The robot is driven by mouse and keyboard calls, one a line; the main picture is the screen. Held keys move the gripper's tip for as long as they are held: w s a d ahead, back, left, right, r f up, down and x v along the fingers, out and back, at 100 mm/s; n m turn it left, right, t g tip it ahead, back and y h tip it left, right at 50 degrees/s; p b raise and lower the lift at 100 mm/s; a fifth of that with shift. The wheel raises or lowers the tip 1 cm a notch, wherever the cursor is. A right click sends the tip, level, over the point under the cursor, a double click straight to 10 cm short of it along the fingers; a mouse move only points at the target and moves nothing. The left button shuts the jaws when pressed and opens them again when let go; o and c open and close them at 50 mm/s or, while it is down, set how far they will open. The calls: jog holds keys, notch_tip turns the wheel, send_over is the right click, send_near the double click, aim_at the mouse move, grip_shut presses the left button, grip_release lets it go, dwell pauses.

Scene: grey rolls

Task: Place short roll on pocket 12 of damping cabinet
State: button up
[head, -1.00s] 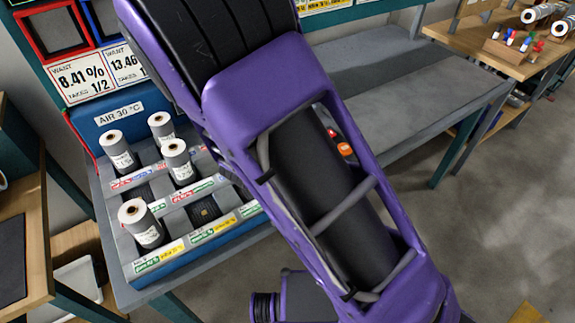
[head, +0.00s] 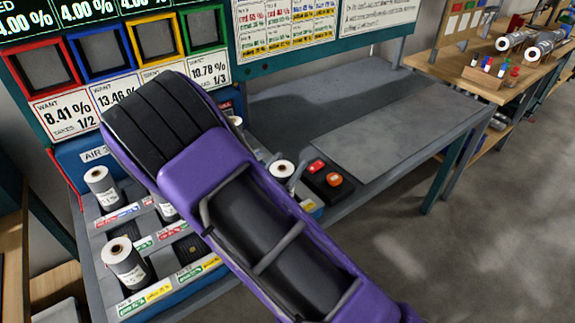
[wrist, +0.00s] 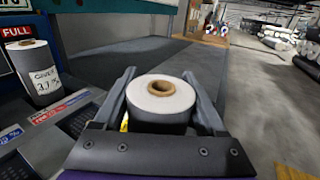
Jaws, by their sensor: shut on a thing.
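My gripper (wrist: 159,80) is shut on a short roll (wrist: 162,122) with a white top and brown core, upright between the two fingers. In the head view the held roll (head: 283,168) shows beside my purple arm, at the right end of the damping cabinet (head: 75,160). The cabinet is blue with grey pockets and coloured labels. My arm covers much of its middle and right side. I cannot read which pocket is 12, and what lies under the held roll is hidden.
Standing rolls (head: 103,187) (head: 124,262) occupy left pockets; another roll (wrist: 38,75) stands left of my gripper. A box with red and orange buttons (head: 325,178) sits right of the cabinet. The grey bench (head: 375,125) beyond is largely clear.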

jog(key=shift+f, duration=0.1)
jog(key=o, duration=1.5)
jog(key=shift+r, duration=0.2)
jog(key=v, duration=1.2)
jog(key=shift+r, duration=0.1)
